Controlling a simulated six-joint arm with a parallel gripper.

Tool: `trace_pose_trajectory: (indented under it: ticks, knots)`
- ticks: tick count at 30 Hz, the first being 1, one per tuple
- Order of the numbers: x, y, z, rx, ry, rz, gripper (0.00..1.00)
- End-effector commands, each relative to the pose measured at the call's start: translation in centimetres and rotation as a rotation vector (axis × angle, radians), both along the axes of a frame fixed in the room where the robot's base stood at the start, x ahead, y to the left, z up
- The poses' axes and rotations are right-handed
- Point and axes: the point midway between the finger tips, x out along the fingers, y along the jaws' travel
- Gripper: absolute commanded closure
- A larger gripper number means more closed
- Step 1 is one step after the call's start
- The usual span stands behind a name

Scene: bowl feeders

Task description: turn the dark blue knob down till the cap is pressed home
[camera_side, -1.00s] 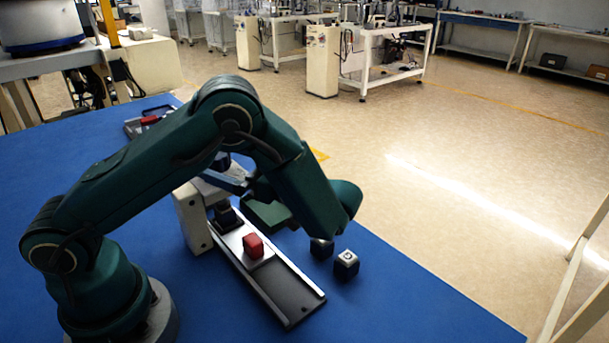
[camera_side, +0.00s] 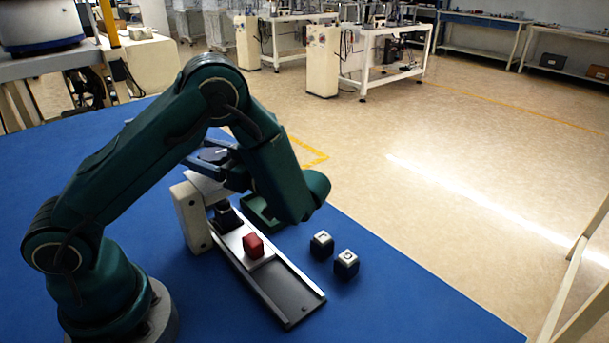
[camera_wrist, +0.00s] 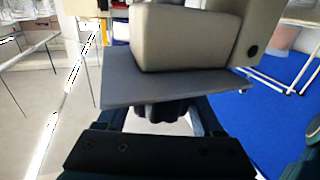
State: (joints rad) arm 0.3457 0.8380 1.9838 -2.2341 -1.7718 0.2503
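In the side view the small press (camera_side: 191,218) has a pale column and a dark ram (camera_side: 227,216) under its head. A red block (camera_side: 253,245), which may be the cap, stands on a light carrier on the slide rail (camera_side: 290,296), in front of the ram and apart from it. My gripper (camera_side: 215,160) is at the press head, partly hidden by my arm. In the wrist view its two dark fingers (camera_wrist: 160,118) are spread apart. A dark ribbed piece (camera_wrist: 165,110), perhaps the knob, shows between them below a grey plate (camera_wrist: 170,78); pale floor shows on both sides of it.
Two dark cubes with light tops, one (camera_side: 321,245) and another (camera_side: 346,264), stand on the blue table (camera_side: 420,310) right of the rail. A green tray (camera_side: 258,215) lies behind the rail, partly hidden by my arm. The front table is clear.

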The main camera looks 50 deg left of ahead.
Motion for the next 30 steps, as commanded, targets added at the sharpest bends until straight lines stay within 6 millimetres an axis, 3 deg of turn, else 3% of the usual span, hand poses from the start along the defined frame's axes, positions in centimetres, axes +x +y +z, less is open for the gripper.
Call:
trace_pose_trajectory:
  ticks: [8, 21, 30]
  knots:
    - [0.1, 0.0, 0.1, 0.003, 0.003, -0.077, 0.87]
    - [1.0, 0.2, 0.1, 0.004, 0.003, -0.426, 0.87]
    - [1.2, 0.1, 0.1, 0.001, 0.000, -0.491, 0.87]
